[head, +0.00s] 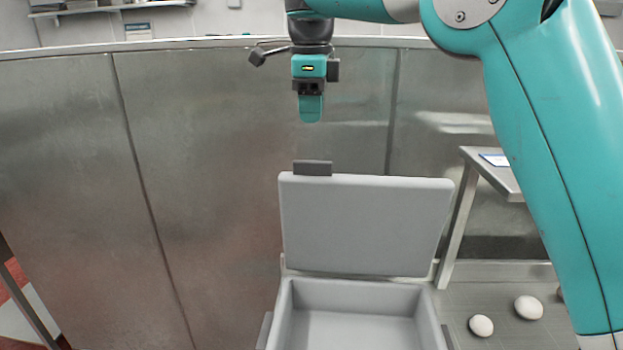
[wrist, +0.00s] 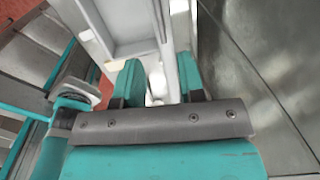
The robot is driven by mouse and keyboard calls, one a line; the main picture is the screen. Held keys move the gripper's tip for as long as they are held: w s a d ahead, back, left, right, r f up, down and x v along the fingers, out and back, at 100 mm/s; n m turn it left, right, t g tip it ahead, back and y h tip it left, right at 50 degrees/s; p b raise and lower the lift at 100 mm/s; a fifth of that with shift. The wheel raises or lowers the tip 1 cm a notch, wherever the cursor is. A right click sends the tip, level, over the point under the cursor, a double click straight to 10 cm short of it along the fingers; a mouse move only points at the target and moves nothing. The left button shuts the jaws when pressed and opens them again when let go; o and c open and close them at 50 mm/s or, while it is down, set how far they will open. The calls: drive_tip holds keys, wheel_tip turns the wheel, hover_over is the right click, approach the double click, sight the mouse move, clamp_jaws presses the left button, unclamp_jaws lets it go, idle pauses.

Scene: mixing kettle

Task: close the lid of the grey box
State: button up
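The grey box (head: 358,332) stands low in the head view, its inside empty where it shows; its near part is cut off by the frame. Its lid (head: 365,225) stands upright at the back, so the box is open. A dark grey tab (head: 312,168) sits on the left part of the lid's top edge. My gripper (head: 311,112) points down above this tab, with a gap between them. In the wrist view my gripper (wrist: 160,82) has its two teal fingers apart, nothing held. The box (wrist: 128,22) and the lid's edge (wrist: 170,45) show beyond the fingers.
A steel wall (head: 200,170) runs behind the box. A metal table (head: 492,172) stands to the right. Two white egg-shaped things (head: 481,325) (head: 528,307) lie on the floor to the right of the box.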

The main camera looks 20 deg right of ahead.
sight(312, 161)
drive_tip(key=f+b, duration=0.2)
drive_tip(key=f, duration=0.1)
drive_tip(key=f+b, duration=0.2)
drive_tip(key=f, duration=0.2)
drive_tip(key=w+f+b, duration=0.1)
drive_tip(key=f+b, duration=0.1)
drive_tip(key=f, duration=0.2)
drive_tip(key=shift+d+f, duration=0.25)
clamp_jaws()
